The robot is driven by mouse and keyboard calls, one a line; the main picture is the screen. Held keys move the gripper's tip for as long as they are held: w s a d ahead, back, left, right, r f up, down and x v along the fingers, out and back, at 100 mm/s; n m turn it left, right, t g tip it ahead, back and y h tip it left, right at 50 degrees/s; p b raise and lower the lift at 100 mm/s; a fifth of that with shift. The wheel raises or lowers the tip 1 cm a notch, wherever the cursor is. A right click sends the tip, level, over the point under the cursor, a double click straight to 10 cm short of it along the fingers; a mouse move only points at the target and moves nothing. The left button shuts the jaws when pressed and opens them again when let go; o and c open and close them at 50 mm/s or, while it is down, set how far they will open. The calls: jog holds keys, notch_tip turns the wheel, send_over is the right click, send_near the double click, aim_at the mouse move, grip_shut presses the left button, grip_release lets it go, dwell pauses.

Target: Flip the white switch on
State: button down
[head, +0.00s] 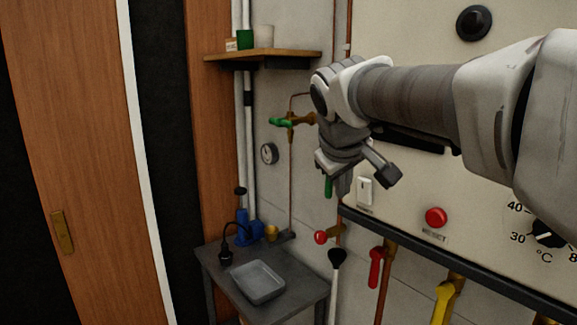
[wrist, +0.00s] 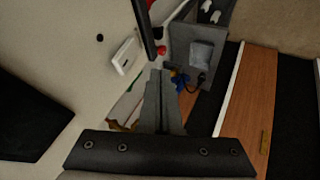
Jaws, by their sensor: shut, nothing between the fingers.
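The white switch (head: 365,191) is a small upright rocker plate low on the left of the cream panel, with a small label under it. It also shows in the wrist view (wrist: 124,57), up and left of the fingertips. My gripper (head: 342,192) points down just left of the switch in the head view. In the wrist view its fingers (wrist: 158,76) are together and empty, apart from the switch. I cannot tell which way the rocker is set.
A red reset button (head: 436,217) and a dial (head: 548,233) sit right of the switch. Below the panel are a red-handled valve (head: 376,268) and a yellow one (head: 443,300). A grey table (head: 290,300) with a tray (head: 258,283) stands lower left. A wooden shelf (head: 262,55) is above.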

aim_at(359, 179)
jog(key=shift+w+d+f+p, duration=0.15)
jog(key=shift+w+d+p, duration=0.65)
jog(key=shift+w+d, duration=0.85)
jog(key=shift+d, duration=0.1)
jog(key=shift+d, duration=0.15)
jog(key=shift+w+d+r, duration=0.15)
jog(key=shift+d+r, duration=0.05)
jog(key=shift+r, duration=0.1)
jog(key=shift+r+p, duration=0.7)
jog(key=shift+r, duration=0.05)
jog(key=shift+a, duration=0.1)
